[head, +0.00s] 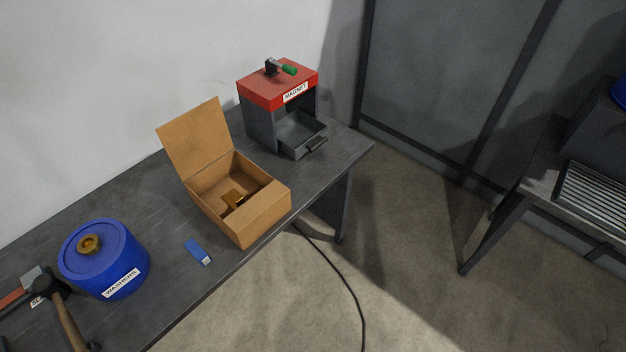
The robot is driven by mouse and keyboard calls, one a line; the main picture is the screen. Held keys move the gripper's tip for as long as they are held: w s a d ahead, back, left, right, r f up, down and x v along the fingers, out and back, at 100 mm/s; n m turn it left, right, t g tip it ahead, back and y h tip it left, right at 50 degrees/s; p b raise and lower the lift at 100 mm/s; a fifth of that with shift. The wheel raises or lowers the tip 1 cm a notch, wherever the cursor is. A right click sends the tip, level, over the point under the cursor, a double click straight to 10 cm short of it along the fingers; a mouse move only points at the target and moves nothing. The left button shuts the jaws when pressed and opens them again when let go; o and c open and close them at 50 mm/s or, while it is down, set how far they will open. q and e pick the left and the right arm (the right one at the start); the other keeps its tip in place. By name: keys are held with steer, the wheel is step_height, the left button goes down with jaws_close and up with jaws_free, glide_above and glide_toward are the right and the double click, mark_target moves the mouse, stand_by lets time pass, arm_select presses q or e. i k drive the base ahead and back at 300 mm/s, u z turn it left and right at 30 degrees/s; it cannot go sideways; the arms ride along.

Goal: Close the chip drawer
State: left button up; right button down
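The chip drawer (300,134) is a grey tray pulled out of the front of the magnet box (262,123). It stands open, with a dark handle (316,144) on its front. The drawer looks empty inside. The magnet box has a grey body, a red top with a "MAGNET" label, and a green-tipped lever (288,70) on top. It stands at the far right end of the dark workbench (160,205). Neither of my grippers shows in the head view.
An open cardboard box (268,210) with a brass-coloured part inside stands in front of the magnet box. A blue washers tin (104,258), a small blue block (198,252) and a hammer (64,312) are nearer. A cable (350,290) lies on the floor. Another table (540,185) stands right.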

mark_target(299, 133)
steer(key=u, duration=0.15)
steer(key=k, duration=0.45)
steer(key=z, duration=0.7)
steer(key=i, duration=1.55)
steer(key=u, duration=0.9)
